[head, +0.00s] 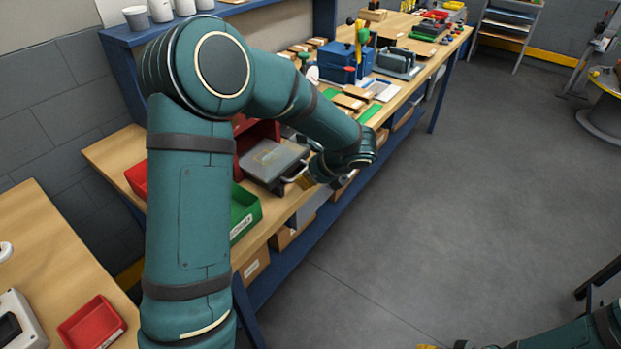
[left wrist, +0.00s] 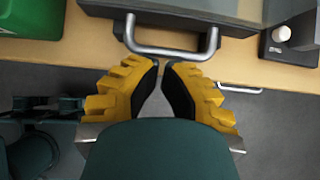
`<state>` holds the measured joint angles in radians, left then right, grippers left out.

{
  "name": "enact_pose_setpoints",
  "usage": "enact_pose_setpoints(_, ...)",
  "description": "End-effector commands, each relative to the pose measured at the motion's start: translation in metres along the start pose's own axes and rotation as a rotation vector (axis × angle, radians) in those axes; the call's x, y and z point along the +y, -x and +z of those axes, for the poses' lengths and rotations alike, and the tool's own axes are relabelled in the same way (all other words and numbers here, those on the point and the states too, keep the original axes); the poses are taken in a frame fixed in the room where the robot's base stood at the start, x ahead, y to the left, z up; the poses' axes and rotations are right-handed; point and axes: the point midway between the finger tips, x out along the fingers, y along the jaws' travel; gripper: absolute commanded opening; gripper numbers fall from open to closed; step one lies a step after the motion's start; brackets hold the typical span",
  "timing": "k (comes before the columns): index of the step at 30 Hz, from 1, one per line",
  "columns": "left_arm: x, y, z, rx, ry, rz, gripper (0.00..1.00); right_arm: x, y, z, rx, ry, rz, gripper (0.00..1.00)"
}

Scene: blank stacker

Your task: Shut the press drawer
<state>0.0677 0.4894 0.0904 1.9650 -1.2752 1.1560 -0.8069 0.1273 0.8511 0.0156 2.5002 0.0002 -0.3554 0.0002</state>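The press drawer (head: 272,160) is a flat grey box standing out in front of a red housing (head: 254,130), on the wooden bench. Its front and metal bar handle (left wrist: 172,51) show at the top of the left wrist view. My left gripper (left wrist: 161,64), with yellow fingers and black pads, has its tips together just in front of the handle, near its middle. Nothing shows between the tips; I cannot tell whether they touch the bar. In the head view my left forearm hides most of that gripper. Only a yellow sliver of my right gripper (head: 428,346) shows at the bottom edge.
A green bin (head: 245,212) stands left of the drawer, and a red bin (head: 136,178) is behind my arm. Blue machines (head: 340,62) and small parts fill the bench farther along.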

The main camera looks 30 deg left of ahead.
Motion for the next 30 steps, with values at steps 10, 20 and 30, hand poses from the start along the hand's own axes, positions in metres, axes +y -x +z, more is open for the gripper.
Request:
enact_pose_setpoints(10, 0.001, -0.022, 0.032, -0.001, 0.004, 0.004, 0.00, -0.004, 0.011, 0.001, -0.004, -0.001, 0.000, 0.47)
enact_pose_setpoints(20, 0.002, -0.064, 0.081, 0.000, 0.000, 0.002, 0.00, -0.009, 0.024, 0.002, -0.012, -0.002, -0.001, 0.47)
enact_pose_setpoints(30, 0.002, -0.067, 0.083, 0.000, -0.001, 0.001, 0.00, -0.009, 0.023, 0.003, -0.012, -0.002, -0.001, 0.47)
